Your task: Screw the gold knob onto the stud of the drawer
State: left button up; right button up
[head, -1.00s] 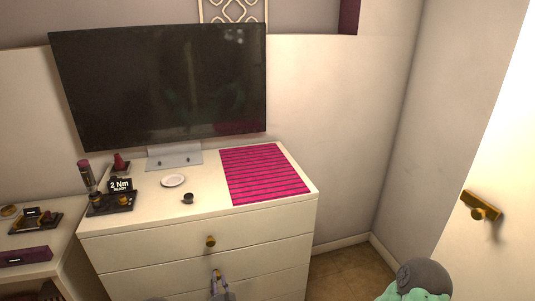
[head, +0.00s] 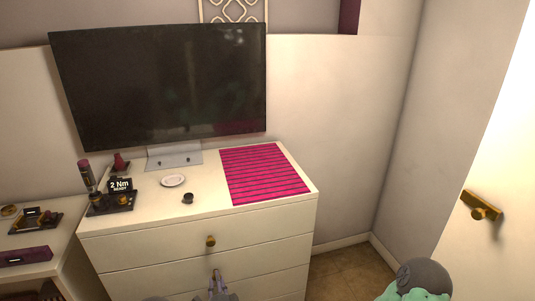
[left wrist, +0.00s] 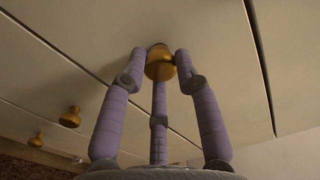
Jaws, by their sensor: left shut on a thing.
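The gold knob (left wrist: 160,64) is at the drawer face in the left wrist view, among the fingers of my left gripper (left wrist: 160,75). Its base is close against the face, and the stud is hidden behind it. In the head view my left gripper (head: 217,281) is at the second drawer (head: 150,277), at the bottom edge, and is shut on the knob. Its purple fingers point at the drawer front. I cannot tell how far the knob sits on the stud.
A gold knob (head: 210,241) is on the top drawer. The dresser top holds a small dark round piece (head: 187,198), a white dish (head: 173,180), a pink mat (head: 262,173), a black stand with a "2 Nm READY" display (head: 120,186) and a television (head: 160,85).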

pick_arm(q)
jog(key=shift+w+r, duration=0.1)
jog(key=shift+r, duration=0.05)
jog(key=m, duration=0.5)
jog(key=o, duration=0.7)
jog(key=shift+o, duration=0.2)
